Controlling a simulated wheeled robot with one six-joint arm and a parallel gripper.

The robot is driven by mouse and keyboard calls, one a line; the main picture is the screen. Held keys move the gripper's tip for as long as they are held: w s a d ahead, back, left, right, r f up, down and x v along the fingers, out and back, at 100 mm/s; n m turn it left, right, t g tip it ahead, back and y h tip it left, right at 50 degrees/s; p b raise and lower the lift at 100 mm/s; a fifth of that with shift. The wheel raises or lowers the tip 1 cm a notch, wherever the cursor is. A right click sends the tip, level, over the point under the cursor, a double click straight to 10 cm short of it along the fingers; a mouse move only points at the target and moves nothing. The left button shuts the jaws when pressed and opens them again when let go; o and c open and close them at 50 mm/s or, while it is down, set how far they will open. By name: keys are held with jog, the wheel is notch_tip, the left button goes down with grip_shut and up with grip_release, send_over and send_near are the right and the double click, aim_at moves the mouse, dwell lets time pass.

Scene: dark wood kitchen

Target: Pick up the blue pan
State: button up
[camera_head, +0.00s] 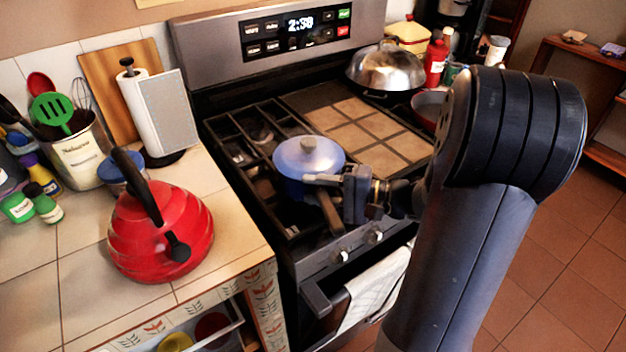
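My gripper (318,192) is at the pan's right front side, with a light metal finger reaching left across the pan's side. The gap between the fingers is hard to make out, and I cannot tell whether they touch the pan or its handle.
A red kettle (160,232) stands on the tiled counter left of the stove. A paper towel roll (150,110) is behind it. A domed metal lid (386,68) sits at the stove's back right. A tiled griddle area (362,125) is bare. A towel (372,290) hangs at the oven front.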

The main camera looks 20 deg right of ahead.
jog(key=shift+s+f, duration=0.15)
jog(key=shift+f, duration=0.1)
grip_shut()
jog(key=shift+r, duration=0.15)
dwell(0.7)
